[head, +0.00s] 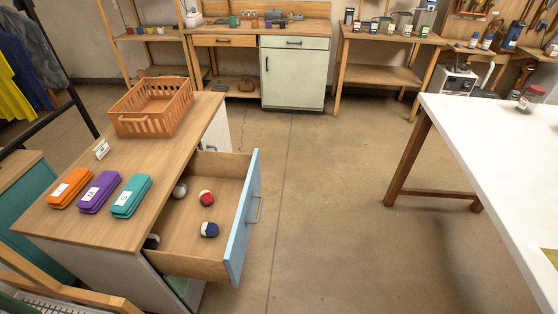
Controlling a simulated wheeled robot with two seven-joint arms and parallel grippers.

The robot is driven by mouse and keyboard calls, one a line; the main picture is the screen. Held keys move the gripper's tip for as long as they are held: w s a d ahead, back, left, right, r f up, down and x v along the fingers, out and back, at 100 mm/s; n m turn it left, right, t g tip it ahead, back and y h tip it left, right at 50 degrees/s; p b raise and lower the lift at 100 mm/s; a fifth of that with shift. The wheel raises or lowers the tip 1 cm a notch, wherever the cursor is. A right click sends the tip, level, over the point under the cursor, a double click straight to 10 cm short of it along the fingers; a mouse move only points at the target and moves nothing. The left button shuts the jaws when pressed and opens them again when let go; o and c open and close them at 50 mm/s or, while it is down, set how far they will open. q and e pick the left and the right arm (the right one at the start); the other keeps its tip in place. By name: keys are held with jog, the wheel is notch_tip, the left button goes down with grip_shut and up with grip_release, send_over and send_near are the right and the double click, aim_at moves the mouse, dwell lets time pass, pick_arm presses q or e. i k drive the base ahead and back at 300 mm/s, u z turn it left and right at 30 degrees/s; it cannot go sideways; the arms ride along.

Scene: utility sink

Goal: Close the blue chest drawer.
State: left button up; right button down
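The blue chest drawer (241,222) stands pulled out to the right from a wood-topped chest (135,170). Its front is light blue with a grey bar handle (256,209). Inside it lie a red and white ball (206,198), a dark blue and white ball (209,230), a grey ball (180,190) and a dark ball (152,241) partly under the chest top's edge. Neither of my grippers shows in the head view.
An orange basket (150,106) and orange, purple and teal cases (131,196) sit on the chest top. A white table (500,150) stands at the right. The concrete floor (330,210) between is clear. A wooden chair-like frame (70,290) is at the lower left.

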aim_at(232, 180)
jog(key=u, duration=0.2)
jog(key=i, duration=1.05)
jog(key=u, duration=0.6)
